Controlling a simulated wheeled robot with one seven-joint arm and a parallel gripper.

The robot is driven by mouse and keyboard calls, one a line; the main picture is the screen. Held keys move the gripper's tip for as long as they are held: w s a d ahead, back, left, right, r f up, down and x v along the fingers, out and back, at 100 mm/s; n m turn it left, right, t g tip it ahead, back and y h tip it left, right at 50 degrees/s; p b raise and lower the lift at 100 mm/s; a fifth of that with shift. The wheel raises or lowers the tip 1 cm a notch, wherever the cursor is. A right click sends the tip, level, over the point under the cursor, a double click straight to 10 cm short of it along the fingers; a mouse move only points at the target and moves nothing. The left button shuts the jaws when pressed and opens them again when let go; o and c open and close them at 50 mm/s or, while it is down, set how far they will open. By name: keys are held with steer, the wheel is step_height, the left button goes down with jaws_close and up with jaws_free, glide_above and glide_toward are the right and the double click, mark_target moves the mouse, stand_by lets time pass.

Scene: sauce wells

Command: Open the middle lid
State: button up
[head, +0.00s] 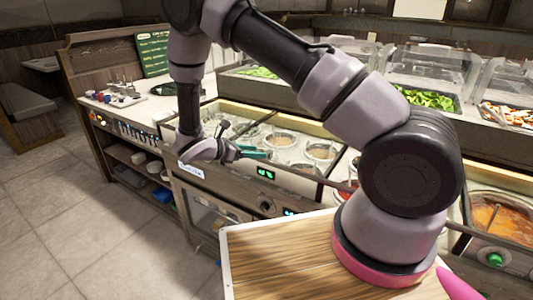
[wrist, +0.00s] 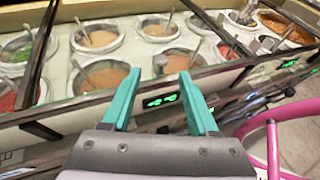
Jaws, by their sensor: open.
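The sauce-well counter (head: 228,112) runs across the middle of the head view, split into sections by dark bars. In the wrist view, the middle section (wrist: 64,72) lies between two dark bars and holds several round pots of brownish sauce with spoons. I cannot clearly make out the clear middle lid; the pots show plainly through or below it. A dark front rail (wrist: 75,106) runs along the section's near edge. My gripper (head: 256,154), with teal fingers, is open and empty at this front edge. In the wrist view, its fingertips (wrist: 157,85) reach over the rail; contact cannot be told.
A green digital display (wrist: 159,101) sits on the front panel below the fingers. Clear covered bins (head: 425,70) with greens stand behind the wells. An orange soup well (head: 500,219) is at right. Open tiled floor (head: 90,215) lies at left.

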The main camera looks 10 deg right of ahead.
mark_target(267, 158)
steer(key=x, duration=0.5)
steer(key=shift+w+d+f, duration=0.1)
steer(key=shift+d+f, duration=0.1)
steer(key=shift+d, duration=0.15)
jaws_close()
stand_by(1.1)
